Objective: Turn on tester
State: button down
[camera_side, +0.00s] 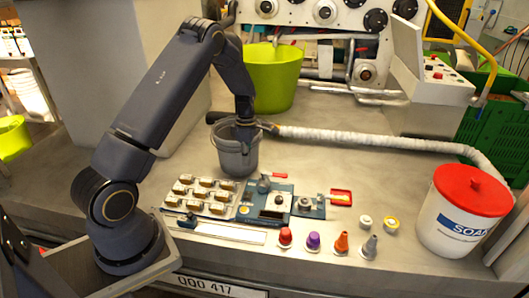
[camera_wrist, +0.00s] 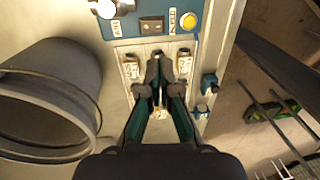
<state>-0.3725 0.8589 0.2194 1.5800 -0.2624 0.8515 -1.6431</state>
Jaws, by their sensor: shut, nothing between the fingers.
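A blue panel with a knob and small fittings (camera_side: 268,200) lies on the bench in the side view; I cannot tell for certain that it is the tester. In the wrist view a blue panel (camera_wrist: 122,27) carries a silver knob (camera_wrist: 104,8), a dark switch (camera_wrist: 152,26) and a yellow round button (camera_wrist: 188,21). My gripper (camera_wrist: 158,64) is shut and empty in the wrist view, over a pale plate with labelled slots below that panel. In the side view my gripper (camera_side: 244,118) hangs at the grey bucket's rim. Whether a fingertip touches anything is unclear.
A grey bucket (camera_side: 236,158) stands close to my gripper; it also fills the left of the wrist view (camera_wrist: 45,100). A tray of several small blocks (camera_side: 205,193) lies beside the panel. A white soap tub (camera_side: 455,228) and a pale hose (camera_side: 370,139) are at right.

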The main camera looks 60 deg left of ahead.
aim_at(248, 195)
jog(key=f, duration=0.9)
jog(key=s+d+f, duration=0.1)
jog(key=f, duration=0.3)
jog(key=shift+s+d+f, duration=0.1)
jog(key=shift+f, duration=0.05)
jog(key=shift+s+d+f, duration=0.1)
jog(key=shift+d+f, duration=0.05)
jog(key=shift+f, duration=0.25)
jog(key=shift+w+a+r, duration=0.3)
jog(key=shift+w+a, duration=0.3)
notch_tip(248, 195, up, 14)
jog(key=s+d, duration=0.1)
jog(key=shift+s, duration=0.15)
jog(key=shift+d, duration=0.1)
